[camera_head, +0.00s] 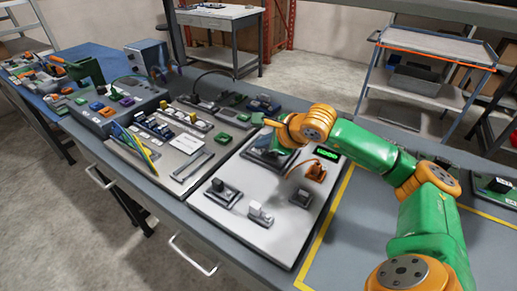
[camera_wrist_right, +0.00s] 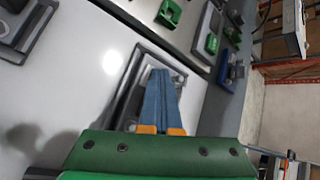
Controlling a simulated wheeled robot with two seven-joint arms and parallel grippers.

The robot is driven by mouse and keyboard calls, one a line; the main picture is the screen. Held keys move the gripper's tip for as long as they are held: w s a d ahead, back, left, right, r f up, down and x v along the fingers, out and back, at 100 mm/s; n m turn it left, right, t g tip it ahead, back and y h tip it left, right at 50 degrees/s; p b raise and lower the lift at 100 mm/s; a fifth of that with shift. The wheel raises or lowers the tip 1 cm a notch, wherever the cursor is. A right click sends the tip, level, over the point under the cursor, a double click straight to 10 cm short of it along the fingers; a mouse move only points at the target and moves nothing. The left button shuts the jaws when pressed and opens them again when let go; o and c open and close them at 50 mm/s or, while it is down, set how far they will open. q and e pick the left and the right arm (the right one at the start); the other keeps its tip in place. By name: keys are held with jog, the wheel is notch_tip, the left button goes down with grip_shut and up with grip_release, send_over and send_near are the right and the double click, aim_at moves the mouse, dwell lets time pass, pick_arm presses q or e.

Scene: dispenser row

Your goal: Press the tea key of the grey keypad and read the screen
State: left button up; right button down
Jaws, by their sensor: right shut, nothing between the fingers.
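My right gripper (camera_head: 280,150) is shut with nothing in its fingers. In the right wrist view its blue fingertips (camera_wrist_right: 160,75) lie together over a grey, dark-framed unit, which looks like the keypad (camera_head: 257,158). The unit also shows in the right wrist view (camera_wrist_right: 126,92). The fingers and wrist hide most of its face, so I cannot make out a tea key or tell whether the fingertips touch. A small black screen with green characters (camera_head: 327,153) stands right of the gripper; its text is too small to read. My left gripper is not in view.
The light panel (camera_head: 232,222) carries several small fixtures, including an orange part (camera_head: 316,172) with a cable, a dark block (camera_head: 300,197) and a whitish piece (camera_head: 260,215). More crowded panels lie to the left. A grey cart (camera_head: 425,85) stands behind the bench.

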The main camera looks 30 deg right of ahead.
aim_at(262, 151)
dwell(0.4)
jog(key=shift+r+p, duration=0.55)
jog(key=shift+r, duration=0.3)
jog(key=shift+r+p, duration=1.9)
jog(key=shift+r, duration=0.6)
